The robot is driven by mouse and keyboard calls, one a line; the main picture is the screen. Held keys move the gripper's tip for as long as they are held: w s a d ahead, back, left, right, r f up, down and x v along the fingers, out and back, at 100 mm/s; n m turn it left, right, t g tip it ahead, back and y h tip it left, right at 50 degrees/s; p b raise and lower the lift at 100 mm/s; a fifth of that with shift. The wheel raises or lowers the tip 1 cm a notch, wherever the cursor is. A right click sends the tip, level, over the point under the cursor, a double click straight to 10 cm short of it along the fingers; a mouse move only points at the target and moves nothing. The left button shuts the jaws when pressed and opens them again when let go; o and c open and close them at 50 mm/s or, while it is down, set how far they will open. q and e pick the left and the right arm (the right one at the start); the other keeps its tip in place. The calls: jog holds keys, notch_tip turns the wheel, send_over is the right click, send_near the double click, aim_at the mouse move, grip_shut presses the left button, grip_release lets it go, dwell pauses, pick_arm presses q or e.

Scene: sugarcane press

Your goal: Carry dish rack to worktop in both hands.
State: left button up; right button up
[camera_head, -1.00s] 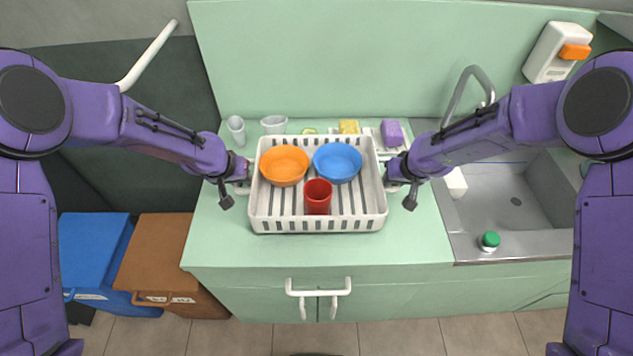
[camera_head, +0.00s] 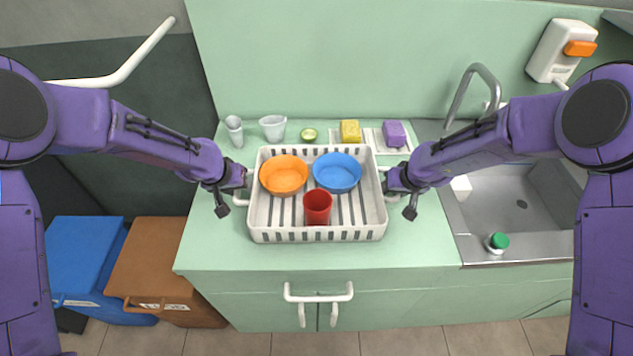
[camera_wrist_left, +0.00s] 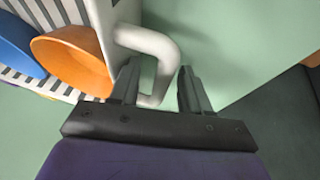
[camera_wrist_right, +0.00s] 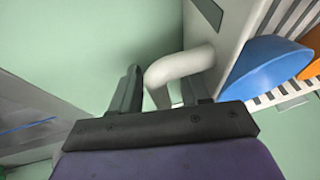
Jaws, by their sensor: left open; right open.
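The white dish rack (camera_head: 315,235) sits on the green worktop (camera_head: 215,252), roughly level. It holds an orange bowl (camera_head: 284,175), a blue bowl (camera_head: 338,173) and a red cup (camera_head: 317,207). My left gripper (camera_head: 239,193) is open at the rack's left side. In the left wrist view the rack's left handle (camera_wrist_left: 154,45) passes between its fingers. My right gripper (camera_head: 390,187) is open at the right side. In the right wrist view the right handle (camera_wrist_right: 182,66) lies between its fingers.
Behind the rack are two pale cups (camera_head: 272,127), a lime half (camera_head: 309,135), a yellow sponge (camera_head: 350,132) and a purple sponge (camera_head: 394,133). The sink (camera_head: 515,205) with its faucet (camera_head: 474,85) is at right. Clear worktop lies in front of the rack.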

jog(key=shift+r, duration=0.1)
pick_arm(q)
jog(key=v, duration=0.6)
pick_arm(e)
jog(key=v, duration=1.2)
pick_arm(q)
jog(key=shift+s, duration=0.1)
jog(key=p+v, duration=0.7)
jog(key=p, duration=0.1)
jog(key=shift+r, duration=0.35)
pick_arm(e)
notch_tip(320, 180, up, 8)
jog(key=shift+r, duration=0.1)
